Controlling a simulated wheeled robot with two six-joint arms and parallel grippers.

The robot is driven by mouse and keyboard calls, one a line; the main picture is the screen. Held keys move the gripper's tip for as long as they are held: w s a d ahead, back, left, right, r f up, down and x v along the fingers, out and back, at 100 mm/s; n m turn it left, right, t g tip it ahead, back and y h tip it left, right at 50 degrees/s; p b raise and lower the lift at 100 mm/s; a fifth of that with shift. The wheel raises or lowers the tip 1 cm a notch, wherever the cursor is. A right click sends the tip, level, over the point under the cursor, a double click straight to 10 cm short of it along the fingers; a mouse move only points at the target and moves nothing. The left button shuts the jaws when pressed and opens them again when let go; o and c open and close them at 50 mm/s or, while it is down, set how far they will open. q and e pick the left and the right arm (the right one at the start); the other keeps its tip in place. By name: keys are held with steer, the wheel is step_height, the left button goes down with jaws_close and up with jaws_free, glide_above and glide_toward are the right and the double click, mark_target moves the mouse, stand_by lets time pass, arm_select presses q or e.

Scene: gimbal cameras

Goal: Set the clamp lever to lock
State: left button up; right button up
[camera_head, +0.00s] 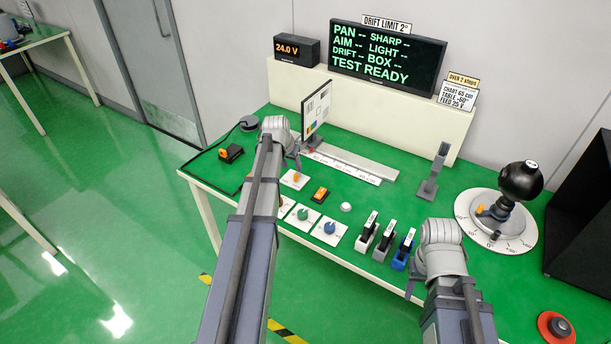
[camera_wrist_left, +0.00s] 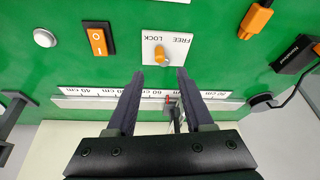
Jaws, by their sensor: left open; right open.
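The clamp lever (camera_head: 296,176) is a small orange handle on a white plate (camera_head: 288,183) on the green bench. In the left wrist view the orange lever (camera_wrist_left: 162,56) stands on its plate beside the upside-down words LOCK and FREE. Which word it points to is too small to tell for sure. My left gripper (camera_wrist_left: 160,74) is open and empty. Its two fingertips reach toward the plate, with the lever in line with the gap between them. In the head view the left arm hides part of that gripper. My right gripper (camera_head: 411,284) is open, near the blue switch block.
An orange rocker switch (camera_wrist_left: 99,39) and a white button (camera_head: 346,207) are near the plate. A scale rail (camera_head: 345,163) carries a test chart (camera_head: 316,108) behind. Several switch blocks stand right of centre. A black ball camera (camera_head: 521,182) sits on a round dial at right.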

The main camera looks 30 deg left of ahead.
mark_target(296, 175)
arm_select(q)
steer(key=shift+b+x, duration=3.65)
steer(key=shift+x, duration=0.3)
steer(key=shift+s, duration=0.1)
jaws_close()
